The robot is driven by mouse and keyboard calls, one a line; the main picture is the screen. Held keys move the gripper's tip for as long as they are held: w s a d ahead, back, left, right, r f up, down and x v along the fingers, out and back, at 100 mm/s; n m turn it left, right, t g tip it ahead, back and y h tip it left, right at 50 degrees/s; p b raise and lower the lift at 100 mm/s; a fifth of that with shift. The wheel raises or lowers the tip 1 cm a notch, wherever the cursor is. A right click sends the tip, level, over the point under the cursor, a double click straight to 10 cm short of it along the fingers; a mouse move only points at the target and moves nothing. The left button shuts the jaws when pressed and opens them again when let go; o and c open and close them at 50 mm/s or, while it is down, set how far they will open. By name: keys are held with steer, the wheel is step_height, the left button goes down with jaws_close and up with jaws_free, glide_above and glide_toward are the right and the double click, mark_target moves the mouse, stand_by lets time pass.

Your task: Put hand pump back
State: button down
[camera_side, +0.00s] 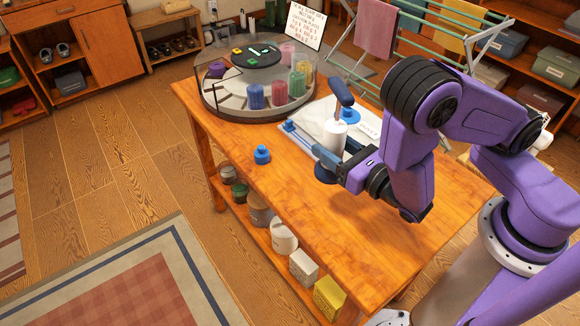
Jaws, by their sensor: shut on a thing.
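The hand pump (334,135) has a white body and a dark blue handle tilted up at its top. My gripper (328,157) is shut on its lower part, and the fingers hide some of it. A dark blue round part (325,174) shows just below the fingers. The pump looks roughly upright over the near edge of a white board (302,118) with blue edging. I cannot tell whether it touches the board or table. A blue round piece (351,116) lies on the board behind the pump.
A small blue knobbed piece (262,155) stands on the wooden table (290,205) left of my gripper. A round clear-walled carousel (250,104) with coloured cylinders fills the far left end. A drying rack (440,40) stands behind. The table's near right part is clear.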

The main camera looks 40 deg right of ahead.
steer(key=shift+w+a+f, duration=0.65)
steer(key=shift+w+f, duration=0.95)
steer(key=shift+f, duration=0.3)
steer(key=shift+w+a+f, duration=0.65)
steer(key=shift+w+f, duration=1)
steer(key=shift+f, duration=0.25)
steer(key=shift+w+a+f, duration=0.65)
steer(key=shift+w+f, duration=0.95)
steer(key=shift+f, duration=0.3)
steer(key=shift+f, duration=0.1)
steer(key=shift+c, duration=2.1)
jaws_free()
